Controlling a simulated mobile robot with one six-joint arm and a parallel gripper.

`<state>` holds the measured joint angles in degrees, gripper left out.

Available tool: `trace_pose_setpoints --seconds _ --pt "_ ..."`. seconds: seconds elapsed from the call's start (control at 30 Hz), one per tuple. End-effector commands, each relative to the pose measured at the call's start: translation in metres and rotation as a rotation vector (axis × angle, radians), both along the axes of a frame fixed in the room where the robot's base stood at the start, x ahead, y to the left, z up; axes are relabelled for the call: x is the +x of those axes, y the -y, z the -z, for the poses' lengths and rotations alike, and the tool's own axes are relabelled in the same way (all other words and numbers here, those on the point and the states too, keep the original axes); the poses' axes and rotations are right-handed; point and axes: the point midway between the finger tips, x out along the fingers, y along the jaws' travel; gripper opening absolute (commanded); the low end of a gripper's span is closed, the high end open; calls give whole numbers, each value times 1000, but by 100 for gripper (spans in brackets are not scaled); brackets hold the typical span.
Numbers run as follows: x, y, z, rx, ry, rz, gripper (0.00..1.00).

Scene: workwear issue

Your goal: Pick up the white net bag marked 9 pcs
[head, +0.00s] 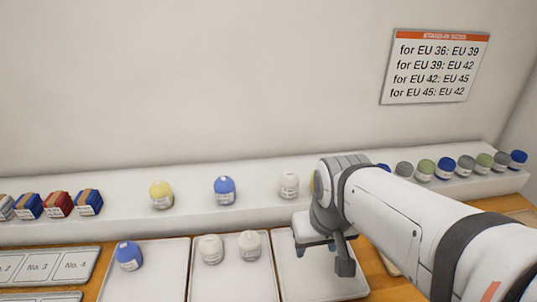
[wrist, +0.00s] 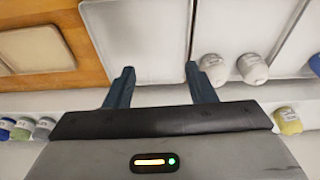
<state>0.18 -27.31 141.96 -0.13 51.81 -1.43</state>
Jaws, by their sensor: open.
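Two white net bags, a left one (head: 211,248) and a right one (head: 249,245), stand in the middle tray (head: 233,284). A third white bag (head: 289,185) stands on the shelf behind. Their labels are too small to read, so I cannot tell which is marked 9 pcs. The wrist view shows two white bags, one (wrist: 214,70) close beside a fingertip and another (wrist: 252,68) farther right. My gripper (head: 328,254) is open and empty above the right-hand tray; its fingers also show in the wrist view (wrist: 158,80).
The right-hand tray (head: 290,262) looks empty where visible. A blue bag (head: 128,256) stands in the left tray (head: 150,285). The raised shelf (head: 125,213) holds yellow, blue, green and grey bags.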

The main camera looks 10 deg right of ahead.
Motion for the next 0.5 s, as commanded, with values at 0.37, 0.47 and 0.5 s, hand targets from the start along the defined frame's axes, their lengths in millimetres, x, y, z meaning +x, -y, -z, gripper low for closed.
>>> trace_pose_setpoints --seconds 0.37,0.47,0.5 --pt "132 6 -34 -55 -117 -311 81" --pt "173 6 -30 -67 -151 -416 81" --pt "188 6 -28 -70 -162 -456 81"
